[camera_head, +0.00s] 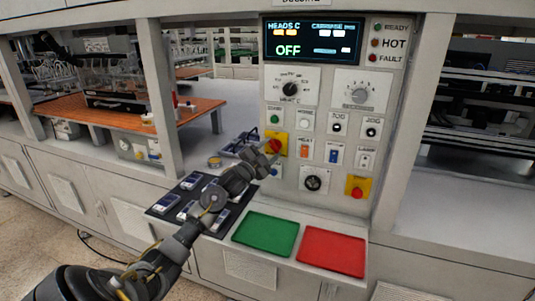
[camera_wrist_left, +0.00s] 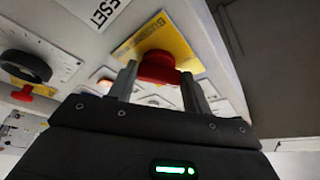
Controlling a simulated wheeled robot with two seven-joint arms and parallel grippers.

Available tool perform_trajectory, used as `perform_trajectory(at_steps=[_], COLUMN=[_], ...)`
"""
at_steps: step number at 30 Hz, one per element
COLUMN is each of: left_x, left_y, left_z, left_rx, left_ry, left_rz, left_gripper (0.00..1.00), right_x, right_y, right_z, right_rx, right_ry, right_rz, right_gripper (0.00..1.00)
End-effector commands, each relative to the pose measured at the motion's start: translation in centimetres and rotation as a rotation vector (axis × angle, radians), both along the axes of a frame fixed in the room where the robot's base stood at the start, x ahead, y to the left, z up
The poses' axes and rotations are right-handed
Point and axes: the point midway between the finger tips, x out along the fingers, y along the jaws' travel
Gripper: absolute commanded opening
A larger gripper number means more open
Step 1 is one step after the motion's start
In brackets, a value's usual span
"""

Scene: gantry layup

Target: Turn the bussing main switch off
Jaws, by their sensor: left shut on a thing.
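The bussing main switch is a red knob (camera_head: 274,146) on a yellow plate (camera_head: 283,137) at the left edge of the control panel. In the left wrist view the red knob (camera_wrist_left: 158,68) sits between my two fingers, and its yellow plate (camera_wrist_left: 178,42) carries partly hidden lettering starting "BUSS". My left gripper (camera_head: 266,152) reaches the panel from the left and is shut on the knob; the fingers also show in the left wrist view (camera_wrist_left: 158,82). The knob's exact turn angle cannot be told. My right gripper is out of view.
A second red switch (camera_head: 357,187) on yellow is at the panel's lower right. Dials, buttons and rockers surround the knob. The display (camera_head: 312,40) reads OFF. Below are a green tray (camera_head: 265,234), a red tray (camera_head: 332,251) and a dark mat (camera_head: 164,205) with several modules.

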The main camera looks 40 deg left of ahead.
Motion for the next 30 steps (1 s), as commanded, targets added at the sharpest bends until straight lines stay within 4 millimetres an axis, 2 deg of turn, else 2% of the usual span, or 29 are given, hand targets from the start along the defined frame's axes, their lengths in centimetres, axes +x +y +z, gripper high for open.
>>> perform_trajectory(at_steps=[6,18,30], left_x=[0.06,0.03,0.00], left_y=[-0.30,-0.28,-0.22], left_z=[-0.05,0.04,0.25], left_rx=[-0.195,-0.547,-0.791], left_ry=[-0.073,-0.199,-0.289], left_rz=[-0.005,-0.003,-0.003], left_gripper=[0.26,0.26,0.26], right_x=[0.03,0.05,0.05], right_y=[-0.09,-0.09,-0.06], right_z=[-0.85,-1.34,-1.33], right_rx=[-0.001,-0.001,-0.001], right_ry=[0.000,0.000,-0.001], right_rz=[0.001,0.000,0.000], right_gripper=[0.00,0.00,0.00])
